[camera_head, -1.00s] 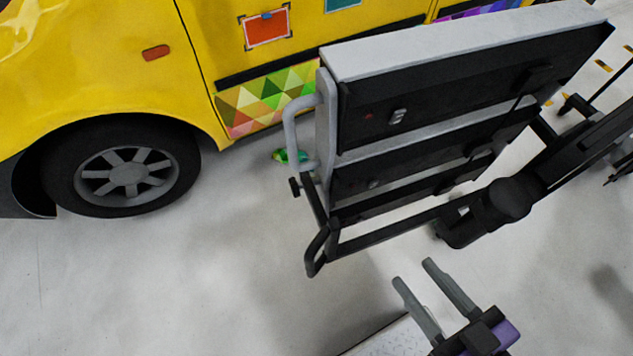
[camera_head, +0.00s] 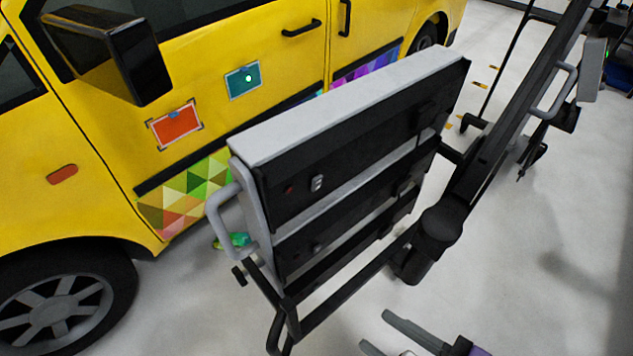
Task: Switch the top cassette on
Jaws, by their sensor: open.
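The top cassette (camera_head: 375,128) is a long dark panel with a light grey top, mounted on a black wheeled stand. A small grey switch (camera_head: 317,183) sits on its dark face near the left end, with a small red spot (camera_head: 290,190) beside it. I cannot tell the switch's position. A second cassette (camera_head: 345,222) with its own small switch (camera_head: 318,247) is below it. My gripper (camera_head: 385,330) is at the bottom edge, partly cut off. Its two grey fingers are apart and empty, well below and in front of the cassettes, touching nothing.
The stand's black post (camera_head: 500,130) rises at the right, and a black lower bar (camera_head: 350,285) with a handle juts out at lower left. A yellow van (camera_head: 100,150) stands behind. A small green object (camera_head: 232,240) lies on the floor.

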